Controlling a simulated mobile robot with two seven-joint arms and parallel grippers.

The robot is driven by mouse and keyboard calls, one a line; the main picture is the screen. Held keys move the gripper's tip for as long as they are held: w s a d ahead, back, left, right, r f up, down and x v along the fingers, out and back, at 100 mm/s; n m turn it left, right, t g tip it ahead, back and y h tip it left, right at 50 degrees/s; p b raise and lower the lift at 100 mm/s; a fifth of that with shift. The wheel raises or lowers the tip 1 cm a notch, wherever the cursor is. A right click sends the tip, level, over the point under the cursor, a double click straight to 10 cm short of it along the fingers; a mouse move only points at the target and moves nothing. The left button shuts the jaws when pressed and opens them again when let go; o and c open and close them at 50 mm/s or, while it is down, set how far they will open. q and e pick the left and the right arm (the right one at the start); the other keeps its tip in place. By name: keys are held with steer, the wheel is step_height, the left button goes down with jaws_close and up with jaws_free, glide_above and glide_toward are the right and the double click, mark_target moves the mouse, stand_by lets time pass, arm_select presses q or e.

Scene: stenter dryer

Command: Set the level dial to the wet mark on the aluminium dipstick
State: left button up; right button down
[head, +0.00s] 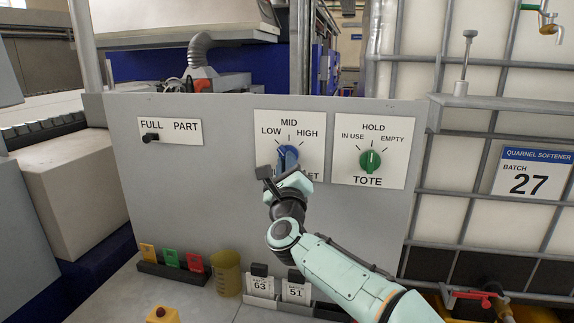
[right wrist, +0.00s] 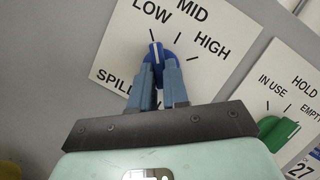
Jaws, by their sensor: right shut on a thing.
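The level dial is a blue knob (head: 288,154) on a white plate marked LOW, MID and HIGH. It also shows in the right wrist view (right wrist: 156,54), where its white pointer line aims about at the LOW tick. My right gripper (head: 282,172) is shut on this knob, with one finger on each side (right wrist: 165,78). The gripper hides part of the plate's lower lettering. A grey rod with a round top (head: 466,60), seemingly the dipstick, stands upright at the tote's ledge at upper right. No wet mark can be made out on it. My left gripper is out of view.
A green TOTE knob (head: 370,161) sits close right of the blue dial. A black FULL/PART switch (head: 151,138) is at left. Coloured tags (head: 171,258), a yellow cup (head: 226,272) and batch cards (head: 262,285) stand below the panel. A caged tote (head: 480,215) is at right.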

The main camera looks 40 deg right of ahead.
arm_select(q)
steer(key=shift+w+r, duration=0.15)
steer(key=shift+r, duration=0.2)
arm_select(e)
steer(key=shift+n+y, duration=0.4)
steer(key=shift+n, duration=0.6)
steer(key=c, duration=1.1)
jaws_free()
arm_select(q)
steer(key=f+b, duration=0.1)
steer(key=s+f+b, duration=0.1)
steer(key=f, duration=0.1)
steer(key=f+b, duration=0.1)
steer(key=b, duration=0.1)
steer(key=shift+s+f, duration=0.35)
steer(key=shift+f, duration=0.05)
arm_select(e)
steer(key=v, duration=1.3)
steer(key=shift+s+f, duration=0.1)
steer(key=shift+s, duration=0.15)
